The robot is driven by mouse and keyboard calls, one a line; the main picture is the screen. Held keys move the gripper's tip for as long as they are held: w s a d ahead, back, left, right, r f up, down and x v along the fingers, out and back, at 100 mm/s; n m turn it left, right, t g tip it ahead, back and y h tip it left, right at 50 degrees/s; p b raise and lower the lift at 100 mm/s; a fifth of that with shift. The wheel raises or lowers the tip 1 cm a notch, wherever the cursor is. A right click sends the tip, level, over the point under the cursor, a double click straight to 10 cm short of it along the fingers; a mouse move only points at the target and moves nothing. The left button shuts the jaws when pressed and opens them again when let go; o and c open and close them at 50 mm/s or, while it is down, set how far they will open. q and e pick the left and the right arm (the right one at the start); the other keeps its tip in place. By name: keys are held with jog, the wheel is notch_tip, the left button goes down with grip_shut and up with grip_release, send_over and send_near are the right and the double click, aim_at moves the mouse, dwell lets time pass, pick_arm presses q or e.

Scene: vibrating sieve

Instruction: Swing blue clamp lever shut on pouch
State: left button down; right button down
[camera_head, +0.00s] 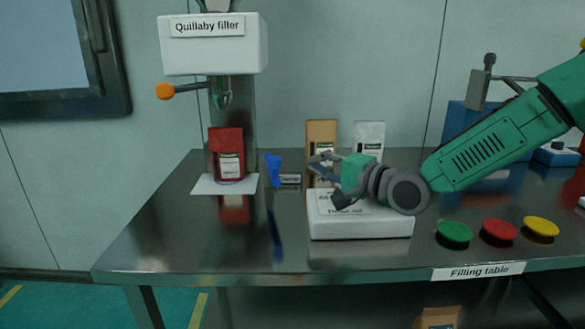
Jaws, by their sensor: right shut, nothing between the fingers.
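A red pouch (226,143) stands upright on a white plate (205,186) under the Quillaby filler (213,52). A small blue clamp lever (273,168) stands on the table just right of the pouch, apart from it; its upper end points up. My right gripper (322,174) is shut and empty. It reaches in from the right, over the white box, and appears to the right of the blue lever with a gap between them. My left gripper is out of view.
A white labelled box (360,228) sits below my right gripper. A brown pouch (321,132) and a white pouch (368,134) stand behind. Green (454,231), red (499,230) and yellow (541,227) discs lie at the front right. The table's front left is clear. An orange-knobbed handle (166,91) sticks out left of the filler.

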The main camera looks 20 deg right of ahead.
aim_at(271, 159)
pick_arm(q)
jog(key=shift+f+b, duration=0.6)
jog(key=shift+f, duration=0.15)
pick_arm(e)
jog(key=shift+w+a+f, duration=0.1)
jog(key=shift+w+a, duration=0.4)
jog(key=shift+a, duration=0.3)
jog(key=shift+w+a, duration=0.45)
jog(key=shift+a, duration=0.3)
jog(key=shift+w+a+f, duration=0.1)
jog(key=shift+w+a, duration=0.4)
jog(key=shift+a, duration=0.3)
jog(key=shift+a, duration=0.15)
